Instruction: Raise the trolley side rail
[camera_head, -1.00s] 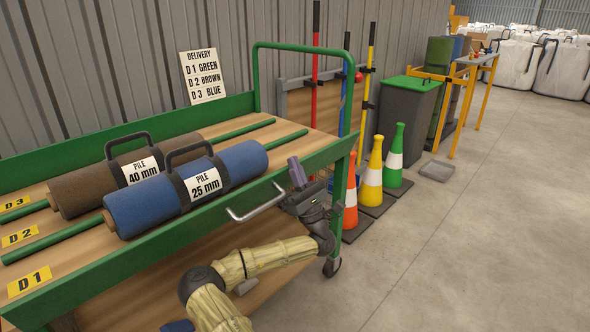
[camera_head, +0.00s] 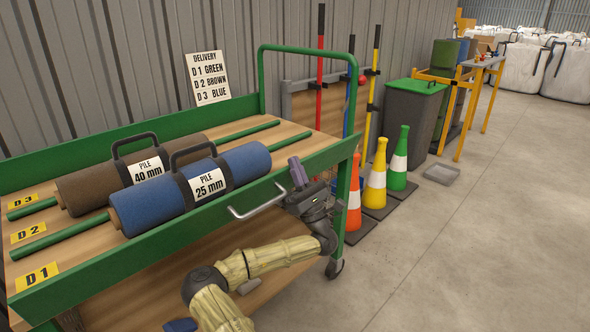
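The green trolley (camera_head: 95,290) stands at the left. Its near long side carries a green side rail (camera_head: 165,238) with a silver bar handle (camera_head: 258,205). The rail runs along the deck edge and looks low, with the deck and rolls visible above it. My gripper (camera_head: 298,172) is just right of the handle's right end, in front of the rail, with a purple-grey finger part pointing up. I see no contact with the handle. Whether the fingers are apart is too small to tell.
A blue roll (camera_head: 160,208) and a brown roll (camera_head: 90,190) lie on the deck between green dividers. Orange (camera_head: 354,200), yellow (camera_head: 376,180) and green (camera_head: 399,165) cones stand right of the trolley.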

